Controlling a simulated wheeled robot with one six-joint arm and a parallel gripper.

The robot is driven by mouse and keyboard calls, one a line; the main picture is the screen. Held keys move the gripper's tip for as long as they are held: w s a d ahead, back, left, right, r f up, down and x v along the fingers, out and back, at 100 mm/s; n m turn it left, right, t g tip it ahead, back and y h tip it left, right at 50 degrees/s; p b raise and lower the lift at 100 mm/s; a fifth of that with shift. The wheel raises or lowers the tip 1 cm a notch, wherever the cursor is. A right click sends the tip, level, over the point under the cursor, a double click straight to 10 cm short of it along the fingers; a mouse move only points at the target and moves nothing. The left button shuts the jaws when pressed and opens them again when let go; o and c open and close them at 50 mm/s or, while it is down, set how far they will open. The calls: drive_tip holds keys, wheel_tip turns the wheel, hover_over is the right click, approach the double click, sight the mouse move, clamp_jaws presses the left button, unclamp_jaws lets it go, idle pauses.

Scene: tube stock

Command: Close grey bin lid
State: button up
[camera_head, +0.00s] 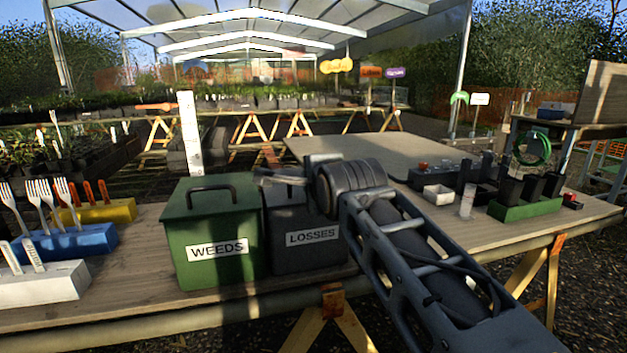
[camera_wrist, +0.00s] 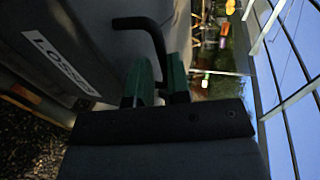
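The grey bin (camera_head: 308,252), labelled LOSSES, stands on the table just right of the green bin. My gripper (camera_head: 268,178) is over its top, and my wrist hides much of the lid in the head view. In the wrist view the dark lid handle (camera_wrist: 140,22) bends down between the two green fingers of my gripper (camera_wrist: 162,76). The fingers are close together with the handle bar between them, so they look shut on it. The grey bin's front (camera_wrist: 62,58) is at the left there. I cannot tell the exact angle of the lid.
The lidded green WEEDS bin (camera_head: 214,238) stands close on the left.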

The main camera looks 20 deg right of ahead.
drive_tip(key=o, duration=0.4)
drive_tip(key=shift+f, duration=0.3)
drive_tip(key=shift+r, duration=0.1)
drive_tip(key=shift+r, duration=0.15)
